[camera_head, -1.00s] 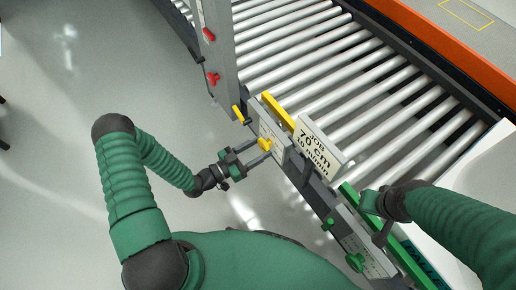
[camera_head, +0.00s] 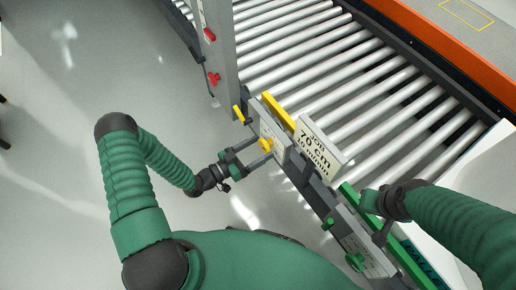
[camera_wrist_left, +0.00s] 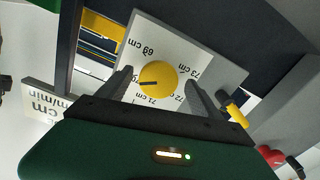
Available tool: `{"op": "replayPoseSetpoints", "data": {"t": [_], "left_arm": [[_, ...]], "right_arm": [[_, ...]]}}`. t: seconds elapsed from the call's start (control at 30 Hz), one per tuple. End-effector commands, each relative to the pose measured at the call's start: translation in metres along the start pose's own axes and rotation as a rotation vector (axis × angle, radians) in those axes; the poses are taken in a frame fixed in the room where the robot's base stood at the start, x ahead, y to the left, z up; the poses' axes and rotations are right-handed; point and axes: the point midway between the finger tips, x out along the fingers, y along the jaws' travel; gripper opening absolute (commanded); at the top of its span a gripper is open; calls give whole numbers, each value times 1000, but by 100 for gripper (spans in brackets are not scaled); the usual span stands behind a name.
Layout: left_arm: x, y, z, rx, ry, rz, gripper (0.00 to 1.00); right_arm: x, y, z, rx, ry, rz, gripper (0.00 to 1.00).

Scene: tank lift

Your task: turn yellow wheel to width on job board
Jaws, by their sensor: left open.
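The yellow wheel (camera_head: 265,144) sits on a white dial plate on a grey post beside the conveyor. In the left wrist view the wheel (camera_wrist_left: 158,80) has a dark pointer mark toward the left, and 69, 71, 72 and 73 cm labels show around it. My left gripper (camera_head: 262,152) is open at the wheel. In the wrist view its fingers (camera_wrist_left: 160,88) stand on either side of the wheel, with gaps visible. The job board (camera_head: 318,145) reads 70 cm, 10 m/min. My right gripper (camera_head: 372,212) is by the green rail; its jaws are unclear.
The roller conveyor (camera_head: 320,75) runs behind the board. A yellow bar (camera_head: 278,110) is beside the board. Red knobs (camera_head: 213,78) are on a post further back. A green knob (camera_head: 355,261) is at the lower right. Open floor lies left.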

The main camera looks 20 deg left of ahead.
Motion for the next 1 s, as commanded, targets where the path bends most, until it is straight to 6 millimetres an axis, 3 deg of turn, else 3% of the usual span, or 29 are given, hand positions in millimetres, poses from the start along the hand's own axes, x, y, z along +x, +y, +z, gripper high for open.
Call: {"op": "replayPoseSetpoints", "data": {"t": [0.37,0.47,0.8,1.0], "left_arm": [[-9,0,-2,0,1,-1,75],[-29,0,-3,-1,-1,-2,75],[-128,-1,-1,-2,-1,-4,75],[-162,-1,0,-1,0,-1,75]], "right_arm": [[-4,0,-1,0,0,0,0],[-10,0,-2,0,0,0,0],[-31,0,-7,0,0,0,0],[-36,0,-8,0,0,0,0]]}}
